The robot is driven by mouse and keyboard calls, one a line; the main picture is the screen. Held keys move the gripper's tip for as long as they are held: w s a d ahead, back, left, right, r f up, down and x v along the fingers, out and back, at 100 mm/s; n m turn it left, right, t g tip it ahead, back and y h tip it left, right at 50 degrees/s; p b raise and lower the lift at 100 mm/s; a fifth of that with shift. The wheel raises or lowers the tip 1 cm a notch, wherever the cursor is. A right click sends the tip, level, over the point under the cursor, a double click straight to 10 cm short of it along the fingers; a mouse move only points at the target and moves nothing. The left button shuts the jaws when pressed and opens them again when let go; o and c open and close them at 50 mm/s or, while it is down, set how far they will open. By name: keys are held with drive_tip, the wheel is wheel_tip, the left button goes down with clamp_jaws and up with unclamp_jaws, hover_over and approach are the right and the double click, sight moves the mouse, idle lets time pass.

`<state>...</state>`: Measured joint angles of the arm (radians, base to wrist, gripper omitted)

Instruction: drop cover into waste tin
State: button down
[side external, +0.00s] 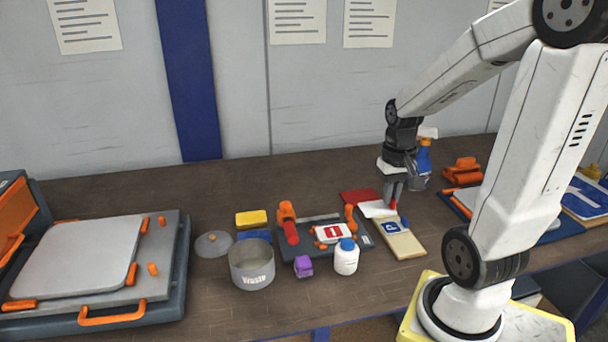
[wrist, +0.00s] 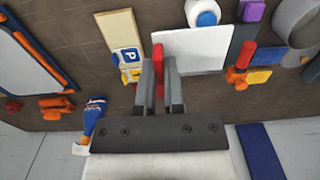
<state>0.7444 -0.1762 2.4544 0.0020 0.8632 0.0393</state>
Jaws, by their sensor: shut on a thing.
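The cover is a thin white sheet (side external: 376,209) with a red tab (wrist: 158,62) at one edge. My gripper (side external: 394,203) is shut on the red tab, and the sheet reaches out to one side. In the wrist view the sheet (wrist: 195,50) looks large and hides part of the bench; its exact height is hard to tell. My gripper's fingers (wrist: 160,75) show there on both sides of the tab. The waste tin (side external: 252,272) is a grey, open round pot marked "Waste", left of my gripper. It also shows in the wrist view (wrist: 303,20), cut by the edge.
A dark fixture with a red-and-white sign (side external: 332,233) and orange clamps lies between gripper and tin. A white bottle with blue cap (side external: 346,260) and a purple block (side external: 303,266) stand in front. A board with a blue P sign (side external: 392,229) and a spray bottle (side external: 424,158) are near my gripper.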

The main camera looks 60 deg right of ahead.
drive_tip(key=shift+w, duration=0.1)
idle(0.3)
drive_tip(key=shift+w+n, duration=0.4)
drive_tip(key=shift+w, duration=0.2)
drive_tip(key=w+a+n, duration=0.3)
drive_tip(key=w+n, duration=0.5)
drive_tip(key=w, duration=0.6)
drive_tip(key=w+a+f+n, duration=0.2)
drive_tip(key=w+a+n, duration=0.2)
drive_tip(key=w+a, duration=0.2)
drive_tip(key=w+a+f+n, duration=0.2)
drive_tip(key=w+a+n, duration=0.3)
drive_tip(key=w+a, duration=0.1)
drive_tip(key=shift+w+f, duration=0.2)
drive_tip(key=shift+f, duration=0.05)
drive_tip(key=shift+f, duration=0.1)
wheel_tip(320, 180, down, 7)
